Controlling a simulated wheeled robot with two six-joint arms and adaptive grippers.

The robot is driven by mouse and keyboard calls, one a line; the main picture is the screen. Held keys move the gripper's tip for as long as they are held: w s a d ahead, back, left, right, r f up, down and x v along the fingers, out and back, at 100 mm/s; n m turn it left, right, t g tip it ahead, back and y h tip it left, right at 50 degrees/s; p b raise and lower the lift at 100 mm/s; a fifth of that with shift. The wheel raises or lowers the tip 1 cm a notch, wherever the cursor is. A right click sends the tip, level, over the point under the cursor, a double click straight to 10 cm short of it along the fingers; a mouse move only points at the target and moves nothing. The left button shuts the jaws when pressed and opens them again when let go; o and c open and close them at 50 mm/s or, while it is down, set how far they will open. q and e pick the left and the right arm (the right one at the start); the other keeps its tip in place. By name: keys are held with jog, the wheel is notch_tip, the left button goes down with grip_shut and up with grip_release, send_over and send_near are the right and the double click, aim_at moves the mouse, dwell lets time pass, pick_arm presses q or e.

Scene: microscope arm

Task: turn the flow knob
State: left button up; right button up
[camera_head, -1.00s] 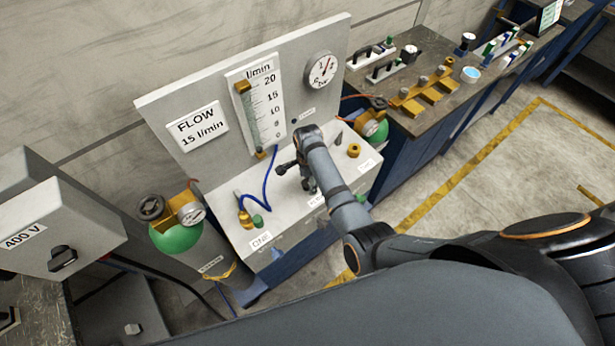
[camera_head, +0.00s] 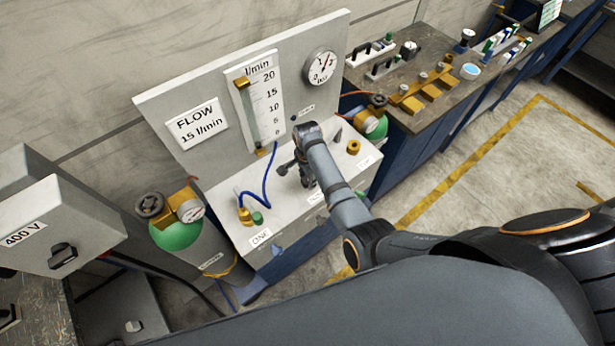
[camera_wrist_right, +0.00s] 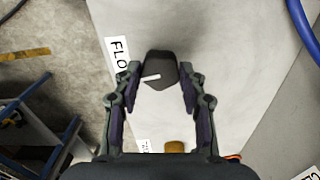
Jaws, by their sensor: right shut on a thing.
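The flow knob (camera_wrist_right: 160,70) is a dark faceted knob with a white pointer line, beside a partly visible label starting "FLO" in the right wrist view. My right gripper (camera_wrist_right: 160,80) has its fingers on both sides of the knob, shut on it. In the head view, my right gripper (camera_head: 300,172) is over the white bench top, and my arm hides the knob there. The flow tube (camera_head: 258,105) with its l/min scale stands on the upright panel. A sign (camera_head: 197,125) on the panel reads "FLOW 15 l/min". My left gripper is not in view.
A round gauge (camera_head: 322,67) is at the panel's upper right. A blue hose (camera_head: 265,190) loops left of my gripper. A brass knob (camera_head: 353,147) sits to its right. Green gas cylinders (camera_head: 178,232) (camera_head: 375,127) flank the panel. A 400 V box (camera_head: 55,235) is at the left.

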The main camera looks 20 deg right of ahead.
jog(key=n, duration=1.2)
jog(key=shift+n, duration=0.3)
jog(key=n, duration=0.4)
jog(key=shift+n, duration=0.3)
jog(key=n, duration=0.3)
jog(key=shift+n, duration=0.3)
jog(key=n, duration=0.4)
jog(key=shift+n, duration=0.3)
jog(key=n, duration=0.4)
jog(key=shift+n, duration=2.3)
